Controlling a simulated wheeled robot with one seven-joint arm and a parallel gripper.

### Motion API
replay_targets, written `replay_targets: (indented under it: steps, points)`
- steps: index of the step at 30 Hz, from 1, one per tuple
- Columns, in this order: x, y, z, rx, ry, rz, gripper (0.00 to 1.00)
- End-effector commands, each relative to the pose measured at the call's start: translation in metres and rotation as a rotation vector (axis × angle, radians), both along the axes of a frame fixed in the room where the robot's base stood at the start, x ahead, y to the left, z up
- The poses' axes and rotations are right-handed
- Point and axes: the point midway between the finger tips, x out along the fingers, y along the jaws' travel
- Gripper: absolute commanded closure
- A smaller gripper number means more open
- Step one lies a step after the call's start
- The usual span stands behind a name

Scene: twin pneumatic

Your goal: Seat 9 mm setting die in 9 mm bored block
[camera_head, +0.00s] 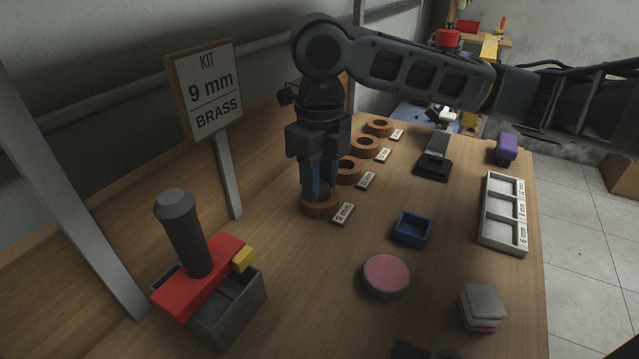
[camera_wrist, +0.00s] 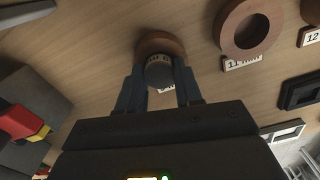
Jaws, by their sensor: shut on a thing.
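The 9 mm bored block (camera_head: 318,210) is a round brown ring on the wooden bench, the nearest in a row, beside a white card (camera_head: 344,213) reading 9 mm. My gripper (camera_head: 319,192) points straight down at this block and is shut on the setting die. In the wrist view the die (camera_wrist: 158,70) shows as a dark grey round piece with marks around its edge, between my fingers (camera_wrist: 158,88). The block (camera_wrist: 158,41) shows behind it. My fingers and the die hide the bore, so I cannot tell how deep the die sits.
Several more ring blocks (camera_head: 364,147) with cards stand behind. A sign (camera_head: 208,88) reads KIT 9 mm BRASS. A red-topped press (camera_head: 205,280) stands front left. A blue tray (camera_head: 412,229), a pink-topped disc (camera_head: 386,275) and a labelled white tray (camera_head: 503,212) lie to the right.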

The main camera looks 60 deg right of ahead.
Motion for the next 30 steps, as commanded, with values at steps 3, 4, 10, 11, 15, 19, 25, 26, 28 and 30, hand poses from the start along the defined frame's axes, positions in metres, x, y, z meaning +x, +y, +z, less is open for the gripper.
replay_targets:
  steps: [3, 4, 10, 11, 15, 19, 25, 26, 28, 30]
  points:
    - [0.0, 0.0, 0.002, 0.0, -0.001, 0.0, 1.0]
    - [0.0, 0.0, 0.002, 0.0, -0.001, 0.0, 1.0]
    - [0.0, 0.0, -0.002, 0.0, 0.0, 0.0, 0.62]
    - [0.0, 0.0, -0.001, 0.0, 0.0, 0.0, 0.59]
    - [0.0, 0.0, -0.001, 0.0, 0.0, 0.0, 0.46]
    - [0.0, 0.0, -0.001, 0.0, 0.0, 0.0, 0.4]
    - [0.0, 0.0, 0.0, 0.0, 0.0, 0.0, 0.4]
    - [0.0, 0.0, 0.002, 0.0, 0.0, 0.0, 0.4]
    - [0.0, 0.0, 0.007, 0.0, -0.001, 0.001, 0.4]
    - [0.0, 0.0, 0.017, -0.001, -0.002, 0.001, 0.4]
